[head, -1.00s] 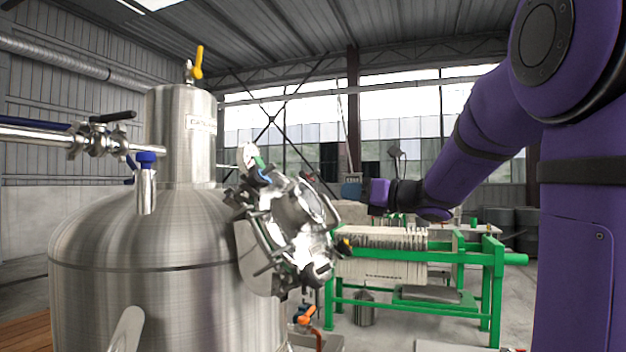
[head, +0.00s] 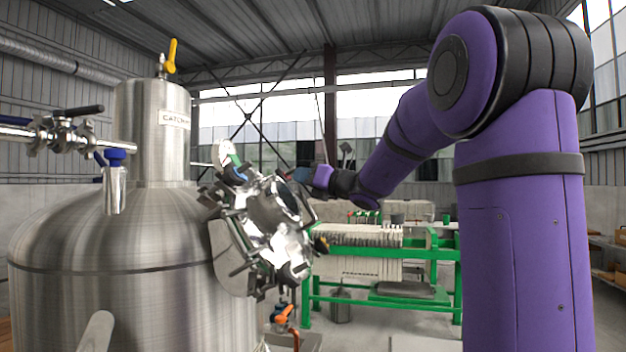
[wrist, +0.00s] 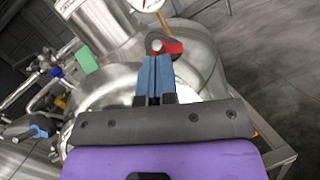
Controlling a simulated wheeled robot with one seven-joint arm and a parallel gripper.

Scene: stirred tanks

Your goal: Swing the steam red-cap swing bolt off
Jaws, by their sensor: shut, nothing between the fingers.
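The red-cap swing bolt (wrist: 170,48) shows in the wrist view as a red piece beside a rounded grey metal end. It lies just past the tips of my gripper (wrist: 155,62), whose blue fingers are shut together with nothing between them. Whether the tips touch it I cannot tell. In the head view my gripper (head: 302,176) reaches from the right to the upper right side of the shiny manway (head: 272,222) on the steel tank (head: 120,235). The red cap is too small there to make out surely.
A dial gauge (wrist: 147,4) and a green tag (wrist: 86,62) are near the bolt. Other clamps and bolts ring the manway. A valve with an orange handle (head: 284,314) is below it.

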